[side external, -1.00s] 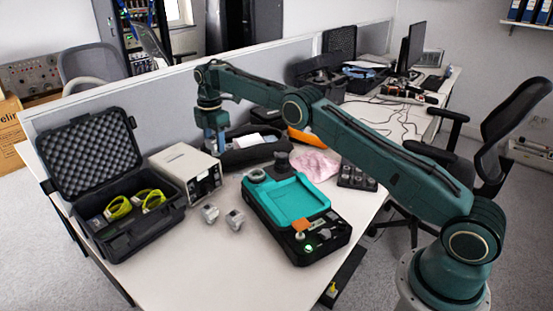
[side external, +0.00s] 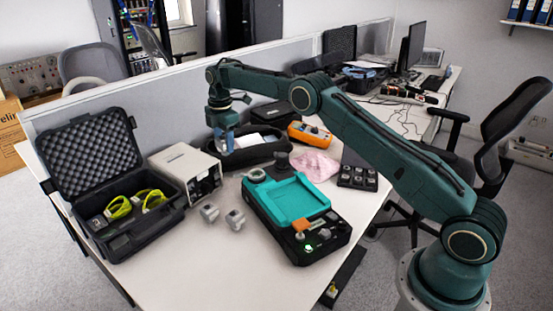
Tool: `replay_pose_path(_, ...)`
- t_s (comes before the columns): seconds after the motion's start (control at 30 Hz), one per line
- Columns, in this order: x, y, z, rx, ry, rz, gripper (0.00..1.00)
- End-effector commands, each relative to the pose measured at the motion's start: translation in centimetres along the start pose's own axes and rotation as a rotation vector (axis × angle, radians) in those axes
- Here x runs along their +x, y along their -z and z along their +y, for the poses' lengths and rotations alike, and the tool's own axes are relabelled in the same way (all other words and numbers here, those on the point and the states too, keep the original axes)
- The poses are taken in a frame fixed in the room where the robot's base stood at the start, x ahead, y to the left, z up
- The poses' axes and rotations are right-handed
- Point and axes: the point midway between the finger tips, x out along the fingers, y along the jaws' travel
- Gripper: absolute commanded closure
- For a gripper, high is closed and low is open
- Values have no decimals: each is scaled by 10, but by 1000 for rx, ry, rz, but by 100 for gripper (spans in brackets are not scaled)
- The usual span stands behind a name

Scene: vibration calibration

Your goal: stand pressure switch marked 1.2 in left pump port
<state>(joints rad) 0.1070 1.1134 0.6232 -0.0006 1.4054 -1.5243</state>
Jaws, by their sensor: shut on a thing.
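My gripper (side external: 224,147) is above the table, near the front edge of the black pouch and right of the white box. It is shut on a small pale part that looks like a pressure switch; it is mostly hidden by the fingers and no marking is legible. Two similar grey switches, one on the left (side external: 209,213) and one on the right (side external: 236,220), lie on the table with unreadable markings. The teal and black pump unit (side external: 297,205) stands right of them. A pale ring (side external: 257,175) sits at its back left corner and a dark round part (side external: 281,161) at its back right.
A white instrument box (side external: 184,169) and an open black case (side external: 127,231) with yellow-green items stand left. A black pouch (side external: 266,151), orange meter (side external: 310,133), pink cloth (side external: 316,165) and black tray (side external: 358,177) lie behind and right. The front table (side external: 195,275) is clear.

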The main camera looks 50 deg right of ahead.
Motion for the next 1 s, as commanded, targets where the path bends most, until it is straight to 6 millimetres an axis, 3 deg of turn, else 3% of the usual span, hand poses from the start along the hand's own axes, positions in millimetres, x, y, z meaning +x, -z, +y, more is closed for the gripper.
replay_pose_path(0.5,12,-56,-39,174,1,0,86)
replay_pose_path(0.7,16,-68,-53,215,1,0,86)
replay_pose_path(1.0,17,-73,-58,233,-1,0,86)
